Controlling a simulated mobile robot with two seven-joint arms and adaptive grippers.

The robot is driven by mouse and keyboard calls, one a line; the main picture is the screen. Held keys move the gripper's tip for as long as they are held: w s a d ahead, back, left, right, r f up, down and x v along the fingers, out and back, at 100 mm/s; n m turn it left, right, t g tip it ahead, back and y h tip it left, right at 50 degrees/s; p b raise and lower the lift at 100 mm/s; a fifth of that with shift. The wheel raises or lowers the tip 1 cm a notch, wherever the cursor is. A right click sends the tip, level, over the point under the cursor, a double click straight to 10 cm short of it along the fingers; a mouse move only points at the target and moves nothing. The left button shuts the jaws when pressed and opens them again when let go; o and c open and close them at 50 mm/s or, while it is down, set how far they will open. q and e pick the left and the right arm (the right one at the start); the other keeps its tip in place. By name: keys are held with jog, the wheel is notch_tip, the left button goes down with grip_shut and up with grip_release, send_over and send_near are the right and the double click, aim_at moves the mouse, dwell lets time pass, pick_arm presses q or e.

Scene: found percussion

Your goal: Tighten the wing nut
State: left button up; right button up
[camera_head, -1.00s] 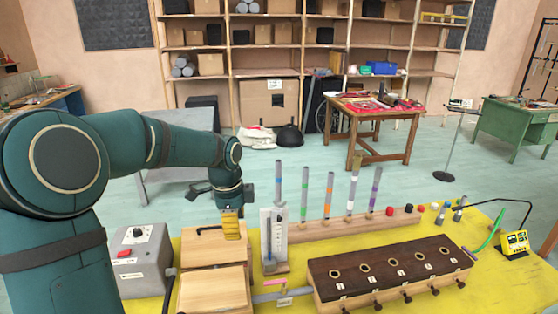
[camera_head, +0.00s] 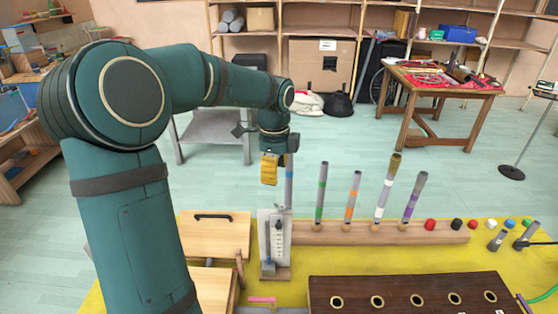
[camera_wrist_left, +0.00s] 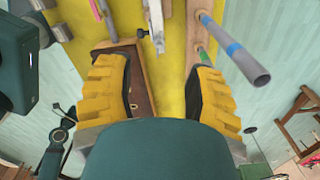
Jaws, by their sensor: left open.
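No wing nut can be made out in either view. A white upright gauge stand (camera_head: 265,225) with a scale stands on the yellow table at the centre; small fittings on it are too small to tell. My left gripper (camera_head: 269,168), with yellow fingers, hangs in the air above the stand, near the upper end of the blue-banded tube (camera_head: 289,185). In the wrist view my left gripper (camera_wrist_left: 155,85) is open with nothing held, and the blue-banded tube (camera_wrist_left: 235,52) lies just right of its right finger. My right gripper is not in view.
A wooden rack (camera_head: 340,233) holds several upright colour-banded tubes. A dark-topped box (camera_head: 400,290) with round holes is at the front right. Wooden box lids (camera_head: 215,238) lie left of the stand. Yellow table surface (camera_head: 450,255) shows between the rack and dark-topped box.

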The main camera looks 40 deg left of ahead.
aim_at(276, 205)
pick_arm(q)
notch_tip(276, 205, down, 12)
jog(key=shift+w+r+b, duration=0.1)
jog(key=shift+r+b, duration=0.05)
jog(key=shift+b, duration=0.65)
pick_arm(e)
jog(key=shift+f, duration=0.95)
pick_arm(q)
grip_shut()
jog(key=shift+w+r+m+p, duration=0.1)
jog(key=shift+r+m+p, duration=0.05)
jog(key=shift+m+p, duration=0.9)
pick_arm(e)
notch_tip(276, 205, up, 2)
pick_arm(q)
jog(key=shift+w+m+p, duration=0.1)
jog(key=shift+m+p, duration=0.3)
jog(key=shift+m, duration=0.35)
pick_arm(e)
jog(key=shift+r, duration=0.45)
pick_arm(q)
jog(key=shift+f, duration=0.2)
